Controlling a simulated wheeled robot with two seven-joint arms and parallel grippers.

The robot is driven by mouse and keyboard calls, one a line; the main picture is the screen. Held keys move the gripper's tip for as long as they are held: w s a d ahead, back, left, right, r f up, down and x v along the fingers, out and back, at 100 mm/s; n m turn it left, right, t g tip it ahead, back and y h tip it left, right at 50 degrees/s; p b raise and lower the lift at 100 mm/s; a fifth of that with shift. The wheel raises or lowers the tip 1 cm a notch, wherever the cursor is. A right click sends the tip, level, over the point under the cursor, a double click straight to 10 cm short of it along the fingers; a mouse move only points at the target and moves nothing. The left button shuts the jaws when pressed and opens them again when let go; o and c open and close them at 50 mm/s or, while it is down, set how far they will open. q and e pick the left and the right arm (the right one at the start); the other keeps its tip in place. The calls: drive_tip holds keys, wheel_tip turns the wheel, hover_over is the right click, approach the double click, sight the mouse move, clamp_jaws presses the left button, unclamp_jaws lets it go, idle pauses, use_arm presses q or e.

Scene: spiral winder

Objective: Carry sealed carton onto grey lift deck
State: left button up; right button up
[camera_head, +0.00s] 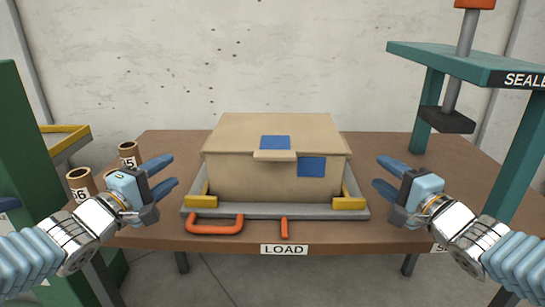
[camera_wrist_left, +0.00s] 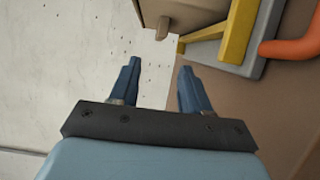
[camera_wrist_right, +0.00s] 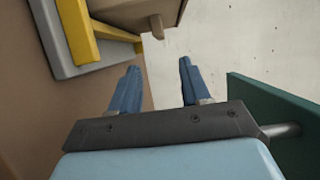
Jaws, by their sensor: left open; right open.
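The brown carton (camera_head: 235,178), with two blue patches and a front tab, sits upright on a grey tray (camera_head: 265,210) with yellow corner guides on the table. Its lid looks closed. My left gripper (camera_head: 168,176) is open and empty, left of the carton and apart from it. My right gripper (camera_head: 385,175) is open and empty, right of the carton and apart from it. A peg on the carton's side shows ahead in the left wrist view (camera_wrist_left: 164,25) and another in the right (camera_wrist_right: 157,27). I cannot tell which surface is the lift deck.
Labelled brown rolls (camera_head: 82,185) stand by my left arm. A teal press stand (camera_head: 440,57) with a dark plate (camera_head: 446,120) rises at right. An orange handle (camera_head: 215,228) is at the tray's front.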

use_arm(q)
drive_tip(key=shift+w, duration=0.1)
drive_tip(key=x, duration=1.3)
drive_tip(key=shift+w+d, duration=0.15)
drive_tip(key=shift+w, duration=0.2)
use_arm(e)
drive_tip(key=x, duration=1.3)
drive_tip(key=shift+w+a, duration=0.2)
drive_tip(key=shift+w, duration=0.15)
use_arm(q)
clamp_jaws()
use_arm(e)
clamp_jaws()
